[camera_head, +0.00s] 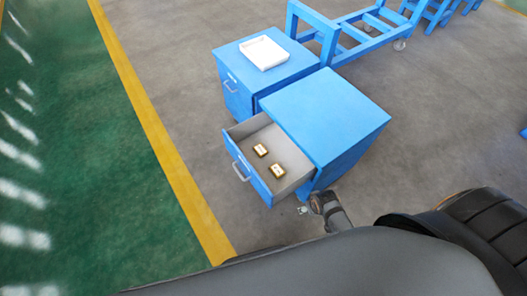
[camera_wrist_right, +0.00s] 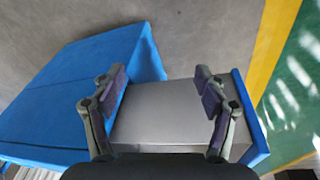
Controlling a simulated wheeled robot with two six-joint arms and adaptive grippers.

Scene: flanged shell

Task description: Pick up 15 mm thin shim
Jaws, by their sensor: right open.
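Two small gold-edged blocks with pale tops lie apart in the open drawer in the head view, one farther back (camera_head: 261,150) and one nearer the front right (camera_head: 277,170). They could be shims, but their markings are too small to tell which is 15 mm. My right gripper (camera_wrist_right: 160,82) is open, its two fingers spread across the grey drawer (camera_wrist_right: 150,125) in the wrist view. Nothing is between its fingers, and neither block shows in that view. My left gripper is not in view.
The drawer belongs to a blue cabinet (camera_head: 325,115). A second blue cabinet (camera_head: 237,65) beside it bears a white tray (camera_head: 264,53). A blue wheeled frame (camera_head: 350,40) stands behind. The floor left of the cabinets is clear, with a yellow line (camera_head: 150,130).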

